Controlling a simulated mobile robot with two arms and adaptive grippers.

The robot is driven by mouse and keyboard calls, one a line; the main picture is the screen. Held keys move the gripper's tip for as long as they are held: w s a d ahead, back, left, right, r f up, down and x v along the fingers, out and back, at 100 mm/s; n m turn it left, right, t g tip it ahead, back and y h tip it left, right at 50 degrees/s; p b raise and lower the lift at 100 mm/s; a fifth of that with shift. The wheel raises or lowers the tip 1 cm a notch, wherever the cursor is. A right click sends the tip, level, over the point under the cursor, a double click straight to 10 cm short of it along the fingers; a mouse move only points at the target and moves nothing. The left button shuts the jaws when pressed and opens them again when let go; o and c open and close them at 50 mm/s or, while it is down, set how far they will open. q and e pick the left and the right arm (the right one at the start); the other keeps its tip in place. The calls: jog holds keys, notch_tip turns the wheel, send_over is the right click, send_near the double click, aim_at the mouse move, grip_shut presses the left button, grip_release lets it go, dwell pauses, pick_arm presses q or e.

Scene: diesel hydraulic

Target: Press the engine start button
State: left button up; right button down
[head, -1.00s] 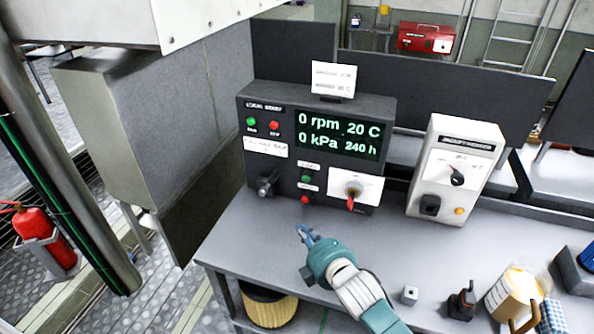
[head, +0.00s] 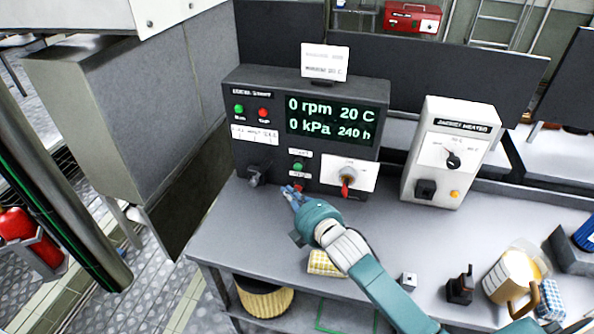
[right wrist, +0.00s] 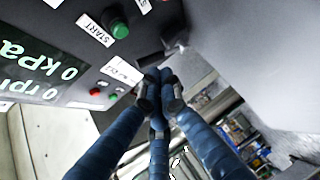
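The dark control panel (head: 232,140) stands at the back of the bench, its display (head: 335,120) reading 0 rpm, 20 C, 0 kPa, 240 h. A green button (head: 298,166) sits low on its face, with a red one (head: 298,187) below. In the right wrist view a label reading START (right wrist: 95,30) is beside that green button (right wrist: 119,30). My right gripper (head: 291,194) is empty, in front of the panel's lower edge; its fingertips (right wrist: 160,76) are drawn together, apart from the green button. My left gripper is not in view.
A black rotary switch (head: 257,175) and a red-handled knob (head: 346,184) flank the buttons. Green (head: 239,109) and red (head: 263,113) lamps are higher up. A white heater box (head: 450,150) stands right; a mug (head: 508,280) and small items lie front right.

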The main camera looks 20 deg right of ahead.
aim_at(298, 167)
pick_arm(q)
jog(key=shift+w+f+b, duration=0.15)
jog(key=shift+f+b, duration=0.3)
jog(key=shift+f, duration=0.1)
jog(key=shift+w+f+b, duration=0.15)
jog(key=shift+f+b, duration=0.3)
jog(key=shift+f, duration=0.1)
pick_arm(e)
jog(key=w+d, duration=0.3)
jog(key=w, duration=0.2)
jog(key=shift+w+d, duration=0.15)
jog(key=shift+d, duration=0.2)
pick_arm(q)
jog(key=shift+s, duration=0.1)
pick_arm(e)
jog(key=shift+w, duration=0.1)
jog(key=shift+w+d, duration=0.2)
jog(key=shift+w, duration=0.05)
jog(key=shift+w+d, duration=0.3)
jog(key=shift+w, duration=0.15)
dwell(1.0)
jog(key=shift+s, duration=0.1)
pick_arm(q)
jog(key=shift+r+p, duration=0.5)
pick_arm(e)
jog(key=shift+s+a, duration=0.5)
jog(key=shift+s, duration=0.2)
